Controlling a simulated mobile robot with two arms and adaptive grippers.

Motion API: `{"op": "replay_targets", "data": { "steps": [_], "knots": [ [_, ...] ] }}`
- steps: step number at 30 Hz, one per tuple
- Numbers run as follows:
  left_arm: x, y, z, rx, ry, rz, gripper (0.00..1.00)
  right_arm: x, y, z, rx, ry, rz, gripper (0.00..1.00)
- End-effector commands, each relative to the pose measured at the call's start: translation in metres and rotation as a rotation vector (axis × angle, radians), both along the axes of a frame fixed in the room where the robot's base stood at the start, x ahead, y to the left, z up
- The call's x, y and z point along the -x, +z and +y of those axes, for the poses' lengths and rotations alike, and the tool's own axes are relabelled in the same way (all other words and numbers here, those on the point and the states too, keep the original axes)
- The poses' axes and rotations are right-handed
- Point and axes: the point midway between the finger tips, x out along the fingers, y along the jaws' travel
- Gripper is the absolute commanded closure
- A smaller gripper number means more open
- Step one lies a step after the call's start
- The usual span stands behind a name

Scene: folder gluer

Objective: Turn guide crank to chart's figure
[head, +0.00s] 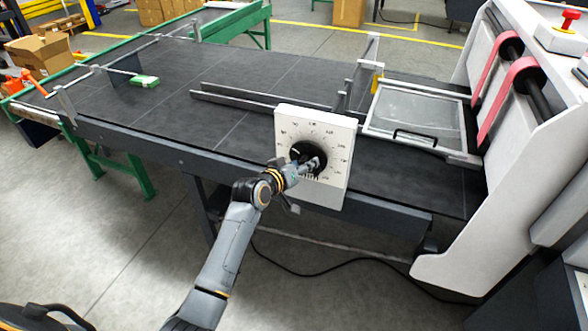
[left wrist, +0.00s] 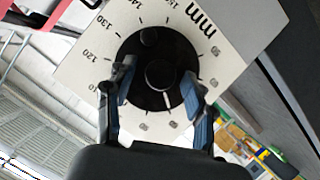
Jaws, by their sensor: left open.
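The guide crank is a round black dial (head: 303,151) on a white plate (head: 340,142) with printed figures around it, fixed to the table's front edge. In the left wrist view the black dial (left wrist: 150,55) has a round hub with a white pointer line and a small knob near its rim. My left gripper (head: 312,163) is at the dial. In the left wrist view its open fingers (left wrist: 162,88) stand on either side of the hub; contact is unclear. The chart is not identifiable.
The dark table (head: 230,128) carries metal guide rails (head: 262,100) and a small green-and-white stack (head: 144,81). A framed clear cover (head: 415,112) with a black handle lies at right, beside the white machine with red belts (head: 497,77). A cable runs on the floor.

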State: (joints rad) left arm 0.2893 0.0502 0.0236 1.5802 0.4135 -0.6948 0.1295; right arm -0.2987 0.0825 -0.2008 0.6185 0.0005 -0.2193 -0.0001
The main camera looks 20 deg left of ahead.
Motion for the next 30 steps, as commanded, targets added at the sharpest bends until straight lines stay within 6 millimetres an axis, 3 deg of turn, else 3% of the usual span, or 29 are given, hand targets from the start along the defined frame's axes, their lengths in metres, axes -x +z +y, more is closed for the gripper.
{"op": "replay_targets", "data": {
  "steps": [18, 30],
  "knots": [
    [0.095, 0.034, 0.022, -0.002, 0.0, 0.002, 0.46, 0.0, 0.0, 0.002, -0.002, -0.001, 0.0, 0.36],
    [0.107, 0.039, 0.025, 0.0, 0.0, 0.002, 0.46, 0.0, 0.0, 0.002, -0.002, -0.001, 0.0, 0.36]
  ]
}}
